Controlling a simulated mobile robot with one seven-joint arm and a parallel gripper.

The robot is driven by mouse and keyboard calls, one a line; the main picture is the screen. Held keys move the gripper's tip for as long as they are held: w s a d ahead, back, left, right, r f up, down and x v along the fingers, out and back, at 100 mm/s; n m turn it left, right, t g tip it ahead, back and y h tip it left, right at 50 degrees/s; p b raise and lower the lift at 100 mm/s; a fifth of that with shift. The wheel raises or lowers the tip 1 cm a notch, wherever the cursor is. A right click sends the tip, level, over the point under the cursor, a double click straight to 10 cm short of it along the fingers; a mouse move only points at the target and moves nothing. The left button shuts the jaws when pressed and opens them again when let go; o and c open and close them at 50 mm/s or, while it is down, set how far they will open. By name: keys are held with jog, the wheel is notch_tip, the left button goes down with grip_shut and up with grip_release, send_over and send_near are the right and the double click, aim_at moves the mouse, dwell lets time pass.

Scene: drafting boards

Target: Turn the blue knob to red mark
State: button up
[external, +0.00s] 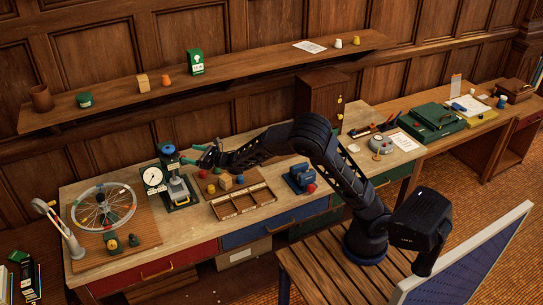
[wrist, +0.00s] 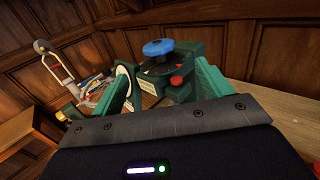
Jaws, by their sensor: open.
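The blue knob (wrist: 158,48) sits on top of a dark green device, above a black plate, in the wrist view. In the external view the knob (external: 167,149) is at the top of the green device (external: 180,195) on the bench. A red round part (wrist: 177,82) shows on the device below the knob; I cannot tell a separate red mark. My gripper (external: 190,155) is just right of the knob. Its green fingers are spread apart in the wrist view (wrist: 160,82), with the knob beyond them and not touched.
A white dial gauge (external: 153,178) stands at the device's left. A spoked wheel (external: 103,206) on a board is farther left. A divided wooden tray (external: 243,202) and small blocks lie below my arm. A shelf (external: 215,75) runs along the wall behind.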

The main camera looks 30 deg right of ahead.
aim_at(174, 151)
jog(key=x, duration=1.1)
jog(key=shift+s, duration=0.15)
jog(key=c, duration=1)
jog(key=shift+s+a+f+t+h, duration=0.1)
jog(key=shift+a+t+h, duration=0.05)
jog(key=shift+t+h, duration=0.2)
